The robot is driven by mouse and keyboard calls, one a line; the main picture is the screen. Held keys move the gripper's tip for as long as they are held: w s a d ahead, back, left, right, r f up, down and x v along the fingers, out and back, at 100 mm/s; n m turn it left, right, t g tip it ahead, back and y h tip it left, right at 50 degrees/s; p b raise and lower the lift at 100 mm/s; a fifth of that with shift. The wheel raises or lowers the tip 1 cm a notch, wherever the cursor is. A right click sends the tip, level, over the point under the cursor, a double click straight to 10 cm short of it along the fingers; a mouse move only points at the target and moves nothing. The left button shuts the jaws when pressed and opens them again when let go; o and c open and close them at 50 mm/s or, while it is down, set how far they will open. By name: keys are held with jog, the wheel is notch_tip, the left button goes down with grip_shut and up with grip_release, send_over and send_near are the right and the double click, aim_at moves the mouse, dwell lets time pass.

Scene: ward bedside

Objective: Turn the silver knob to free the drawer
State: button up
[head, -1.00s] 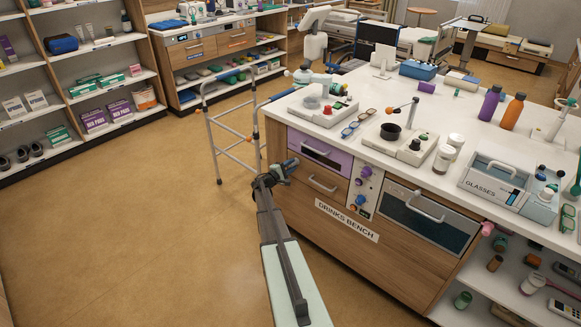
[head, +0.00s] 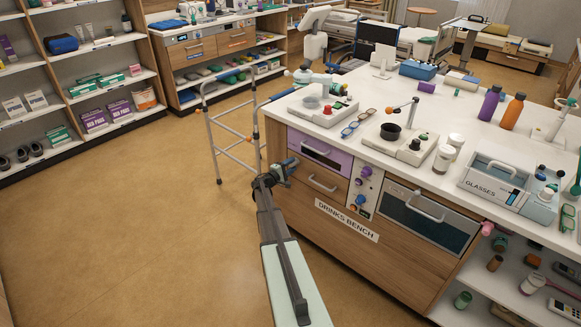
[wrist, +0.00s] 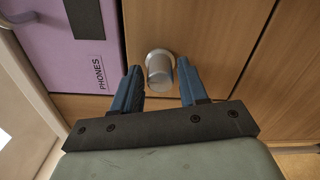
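The silver knob (wrist: 159,66) is a short round cylinder on a wooden front, shown in the wrist view. My gripper (wrist: 159,70) is open, with one blue finger on each side of the knob and a small gap showing at each side. The lilac drawer (wrist: 68,40), labelled PHONES, lies left of the knob there. In the head view the lilac drawer (head: 319,156) is shut at the bench's near-left corner. My gripper (head: 285,168) is at the bench's left end, and the knob is hidden from the head view.
The drinks bench (head: 400,272) has a wooden drawer (head: 315,190), a panel with coloured knobs (head: 366,190) and an oven-like door (head: 428,222). A walking frame (head: 228,130) stands close behind my gripper. The floor to the left is clear.

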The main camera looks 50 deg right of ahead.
jog(key=shift+o, duration=1.1)
jog(key=shift+a, duration=0.1)
jog(key=a, duration=1.3)
jog(key=shift+a, duration=0.3)
